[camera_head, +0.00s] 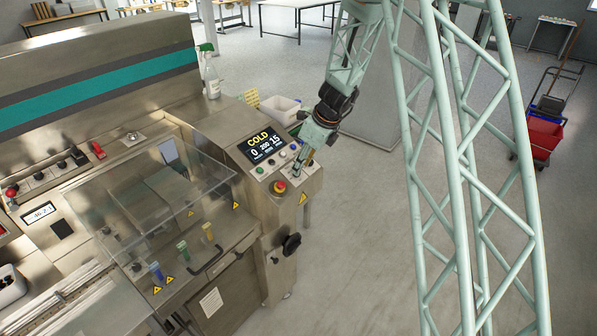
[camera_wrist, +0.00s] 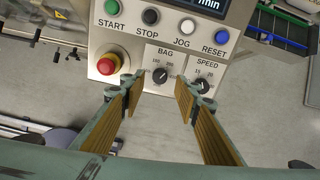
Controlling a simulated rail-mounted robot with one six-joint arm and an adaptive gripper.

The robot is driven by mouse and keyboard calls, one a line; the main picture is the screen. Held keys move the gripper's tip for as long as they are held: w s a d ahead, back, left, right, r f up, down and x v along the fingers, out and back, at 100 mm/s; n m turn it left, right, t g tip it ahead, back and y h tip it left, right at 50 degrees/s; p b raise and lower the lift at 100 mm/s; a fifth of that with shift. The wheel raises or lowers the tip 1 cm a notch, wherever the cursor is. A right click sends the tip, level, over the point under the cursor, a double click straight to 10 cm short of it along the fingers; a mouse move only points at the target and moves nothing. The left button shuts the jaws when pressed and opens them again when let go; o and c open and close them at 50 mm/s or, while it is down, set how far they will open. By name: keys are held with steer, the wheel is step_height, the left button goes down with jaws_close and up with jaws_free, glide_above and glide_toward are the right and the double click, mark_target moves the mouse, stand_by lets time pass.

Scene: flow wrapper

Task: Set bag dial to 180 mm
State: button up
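The black bag dial (camera_wrist: 160,75) sits on the grey control panel under the label BAG, with small numbers around it. In the wrist view my gripper (camera_wrist: 162,82) is open, one finger on each side of the bag dial. I cannot tell whether the fingers touch it. The right fingertip lies between the bag dial and the speed dial (camera_wrist: 203,86). In the head view my gripper (camera_head: 297,171) points down at the panel and hides the dials. The display (camera_head: 266,144) reads COLD, with 0, what looks like 200, and 15 below.
A red emergency stop (camera_wrist: 112,64) is left of the dials. Start (camera_wrist: 111,7), stop (camera_wrist: 150,16), jog (camera_wrist: 187,26) and reset (camera_wrist: 222,36) buttons line the panel above. A clear guard (camera_head: 165,185) stands left of the panel. Open floor (camera_head: 365,240) lies to the right.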

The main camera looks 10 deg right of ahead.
steer(key=shift+x, duration=1.9)
steer(key=c, duration=0.8)
steer(key=shift+b, duration=0.3)
steer(key=shift+c, duration=0.2)
